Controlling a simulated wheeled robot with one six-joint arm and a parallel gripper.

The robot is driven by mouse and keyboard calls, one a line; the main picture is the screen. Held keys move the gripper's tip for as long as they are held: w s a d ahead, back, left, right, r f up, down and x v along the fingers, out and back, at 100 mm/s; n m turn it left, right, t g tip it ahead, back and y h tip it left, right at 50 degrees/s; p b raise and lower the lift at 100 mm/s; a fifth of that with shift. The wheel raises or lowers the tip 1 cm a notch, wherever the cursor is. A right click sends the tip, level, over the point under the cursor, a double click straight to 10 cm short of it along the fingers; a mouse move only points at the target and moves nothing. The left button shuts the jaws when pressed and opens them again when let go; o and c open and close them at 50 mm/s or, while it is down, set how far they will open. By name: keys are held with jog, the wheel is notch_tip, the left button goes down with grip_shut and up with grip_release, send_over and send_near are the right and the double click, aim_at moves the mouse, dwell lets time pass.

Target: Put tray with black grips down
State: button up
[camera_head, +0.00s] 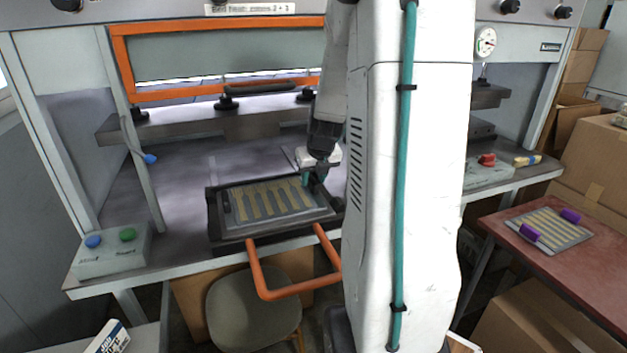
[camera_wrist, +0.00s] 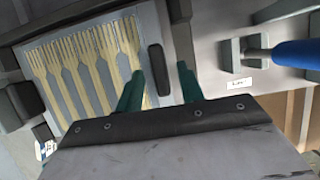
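The tray with black grips (camera_head: 277,218) is a flat grey plate bearing several pale wooden fork-shaped pieces. It lies in the black holder (camera_head: 214,228) at the front of the left press. It also shows in the wrist view (camera_wrist: 66,115), where one black grip (camera_wrist: 157,68) stands on its right edge. My gripper (camera_wrist: 160,70) has its teal fingers on either side of that grip, with gaps showing on both sides. In the head view my gripper (camera_head: 314,176) is at the tray's right end. My arm hides part of the holder's right side.
An orange handle (camera_head: 262,278) sticks out in front of the holder. A second tray with purple grips (camera_head: 558,238) lies on the red table at right. A button box (camera_head: 110,250) stands left. A blue-knobbed lever (camera_head: 150,158) hangs at the left post. Boxes stand at right.

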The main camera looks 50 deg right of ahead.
jog(key=v, duration=1.1)
jog(key=s+a+r+n+g+y, duration=0.1)
jog(key=s+a+r+n+y, duration=0.15)
jog(key=a+n, duration=1.75)
jog(key=s+a+n+g, duration=0.1)
jog(key=s+a+n, duration=1.1)
jog(key=n, duration=1)
jog(key=shift+s+f+g, duration=0.35)
jog(key=shift+s+g, duration=0.05)
jog(key=shift+s, duration=0.1)
jog(key=shift+a, duration=0.1)
